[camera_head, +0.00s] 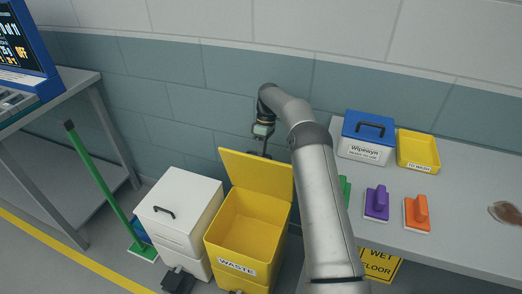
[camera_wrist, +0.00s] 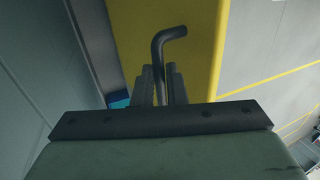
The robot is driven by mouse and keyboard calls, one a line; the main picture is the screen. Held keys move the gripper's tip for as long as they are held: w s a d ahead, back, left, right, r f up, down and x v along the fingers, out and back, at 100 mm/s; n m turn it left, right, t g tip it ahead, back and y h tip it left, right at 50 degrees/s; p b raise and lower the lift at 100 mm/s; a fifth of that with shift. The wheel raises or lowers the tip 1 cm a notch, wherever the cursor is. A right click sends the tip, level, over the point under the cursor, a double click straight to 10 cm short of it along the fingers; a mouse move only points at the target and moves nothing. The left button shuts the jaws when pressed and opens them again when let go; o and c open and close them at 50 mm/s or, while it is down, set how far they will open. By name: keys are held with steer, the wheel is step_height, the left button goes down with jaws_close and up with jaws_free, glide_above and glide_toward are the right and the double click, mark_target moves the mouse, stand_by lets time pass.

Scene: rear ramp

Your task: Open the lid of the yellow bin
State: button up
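The yellow bin (camera_head: 247,225), labelled WASTE, stands on the floor with its mouth uncovered and its inside visible. Its yellow lid (camera_head: 255,176) is raised at the back, standing steeply toward the wall. My gripper (camera_head: 262,150) is at the top of the lid, on its wall side, with the fingertips partly hidden by the lid. In the wrist view my gripper (camera_wrist: 161,88) has its two dark fingers close on either side of the lid's dark bent handle (camera_wrist: 160,48). The yellow lid (camera_wrist: 195,50) fills the space behind it.
A white bin (camera_head: 180,215) with a dark handle stands left of the yellow bin, its lid down. Foot pedals (camera_head: 178,281) are in front. A grey table (camera_head: 455,235) at right carries a blue-lidded box (camera_head: 367,135), a yellow tray (camera_head: 417,152) and brushes. A green-handled broom (camera_head: 100,185) leans at left.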

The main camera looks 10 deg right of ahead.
steer(key=o, duration=0.4)
steer(key=shift+d+f, duration=0.15)
steer(key=shift+f, duration=0.45)
steer(key=shift+c, duration=0.2)
steer(key=p+v, duration=0.3)
steer(key=v, duration=0.5)
steer(key=shift+p, duration=0.3)
steer(key=shift+s, duration=0.1)
